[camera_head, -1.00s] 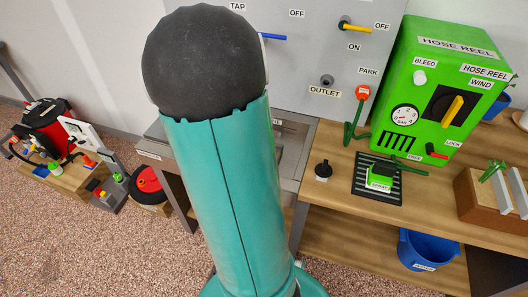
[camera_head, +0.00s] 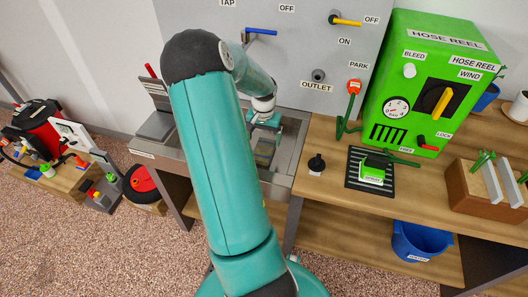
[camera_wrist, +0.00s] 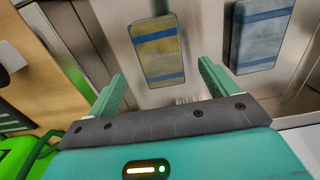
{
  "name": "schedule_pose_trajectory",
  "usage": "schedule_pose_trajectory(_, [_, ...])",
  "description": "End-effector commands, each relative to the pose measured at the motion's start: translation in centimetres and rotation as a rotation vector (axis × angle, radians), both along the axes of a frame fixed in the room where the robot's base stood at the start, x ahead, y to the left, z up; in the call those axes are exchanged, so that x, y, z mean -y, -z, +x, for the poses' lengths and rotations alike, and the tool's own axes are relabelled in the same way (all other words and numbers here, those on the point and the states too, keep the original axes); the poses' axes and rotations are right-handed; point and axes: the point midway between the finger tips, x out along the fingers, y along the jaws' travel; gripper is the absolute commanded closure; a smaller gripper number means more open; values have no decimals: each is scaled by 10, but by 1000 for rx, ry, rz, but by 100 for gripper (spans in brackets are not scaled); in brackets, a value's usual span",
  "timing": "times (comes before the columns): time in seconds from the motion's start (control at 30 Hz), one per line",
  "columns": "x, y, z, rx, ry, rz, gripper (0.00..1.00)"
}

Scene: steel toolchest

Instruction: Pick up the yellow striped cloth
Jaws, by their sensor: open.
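The yellow striped cloth (camera_wrist: 158,48) lies flat on a metal surface, with blue bands across it, near the top middle of the wrist view. In the head view a small dull patch of it seems to show in the steel basin (camera_head: 289,165), below my gripper. My gripper (camera_head: 264,120) is over the basin, partly behind my own arm. In the wrist view my gripper (camera_wrist: 162,72) is open and empty. Its two green fingers are spread on either side of the cloth, which appears beyond their tips and apart from them.
A blue-grey striped cloth (camera_wrist: 262,35) lies to the right of the yellow one. The wall panel (camera_head: 300,50) with tap handles rises behind the basin. The wooden bench (camera_head: 335,185) with the green hose reel (camera_head: 430,85) stands to the right.

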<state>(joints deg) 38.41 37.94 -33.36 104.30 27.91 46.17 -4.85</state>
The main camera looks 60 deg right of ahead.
Motion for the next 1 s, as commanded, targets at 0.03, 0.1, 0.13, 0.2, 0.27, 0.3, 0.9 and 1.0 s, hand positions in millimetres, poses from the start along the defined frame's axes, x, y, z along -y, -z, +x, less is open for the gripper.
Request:
schedule_pose_trajectory(0.03, [0, 7, 0, -1, 0, 2, 15])
schedule_pose_trajectory(0.1, [0, 12, 0, -1, -1, 1, 15])
schedule_pose_trajectory(0.13, [0, 14, 0, -1, -2, 1, 15])
schedule_pose_trajectory(0.2, [0, 19, 0, -1, -1, 1, 15])
schedule_pose_trajectory(0.27, [0, 25, 0, -1, -1, 2, 15])
schedule_pose_trajectory(0.3, [1, 31, -1, -2, 0, 3, 15])
schedule_pose_trajectory(0.9, [3, 66, 0, 1, -2, 0, 32])
schedule_pose_trajectory(1.0, [3, 66, 0, 1, -2, 0, 52])
